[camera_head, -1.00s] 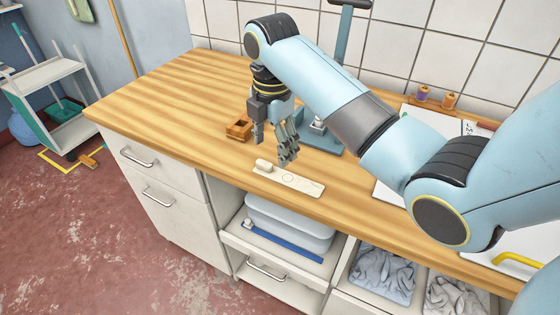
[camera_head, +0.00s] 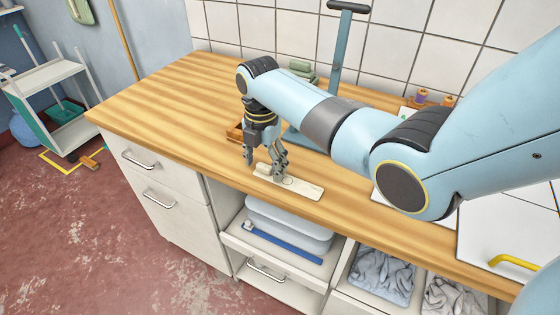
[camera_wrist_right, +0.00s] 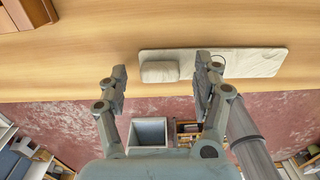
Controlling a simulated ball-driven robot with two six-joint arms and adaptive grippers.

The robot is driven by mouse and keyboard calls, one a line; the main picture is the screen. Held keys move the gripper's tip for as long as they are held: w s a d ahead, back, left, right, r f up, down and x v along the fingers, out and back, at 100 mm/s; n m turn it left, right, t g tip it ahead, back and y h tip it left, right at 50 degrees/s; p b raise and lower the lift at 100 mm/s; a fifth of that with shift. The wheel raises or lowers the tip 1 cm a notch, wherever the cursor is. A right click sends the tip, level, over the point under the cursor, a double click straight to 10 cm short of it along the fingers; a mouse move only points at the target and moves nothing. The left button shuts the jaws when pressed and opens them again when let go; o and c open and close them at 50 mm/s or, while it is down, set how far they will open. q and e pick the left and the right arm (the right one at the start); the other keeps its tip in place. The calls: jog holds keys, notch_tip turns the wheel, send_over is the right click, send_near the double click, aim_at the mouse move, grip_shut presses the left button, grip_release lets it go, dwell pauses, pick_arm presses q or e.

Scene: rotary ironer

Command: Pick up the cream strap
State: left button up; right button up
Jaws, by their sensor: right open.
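The cream strap (camera_head: 301,189) lies flat on the wooden worktop near its front edge, with a thicker raised block at its left end. It also shows in the right wrist view (camera_wrist_right: 250,63), where the raised block (camera_wrist_right: 160,72) lies between the lines of the two fingers. My right gripper (camera_head: 264,168) is open and empty, pointing down at the strap's left end. In the right wrist view the fingertips (camera_wrist_right: 162,80) stand apart on either side of the block; contact cannot be told. My left gripper is not in view.
A small wooden box (camera_head: 235,132) stands behind the gripper. A blue-grey post stand (camera_head: 336,70) rises behind my arm. Below the worktop (camera_head: 160,95), an open shelf holds a pale blue bin (camera_head: 290,222) and a blue bar (camera_head: 283,243). The worktop's left part is clear.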

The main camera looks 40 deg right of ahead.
jog(key=shift+f, duration=0.25)
jog(key=c, duration=1)
jog(key=shift+c, duration=0.2)
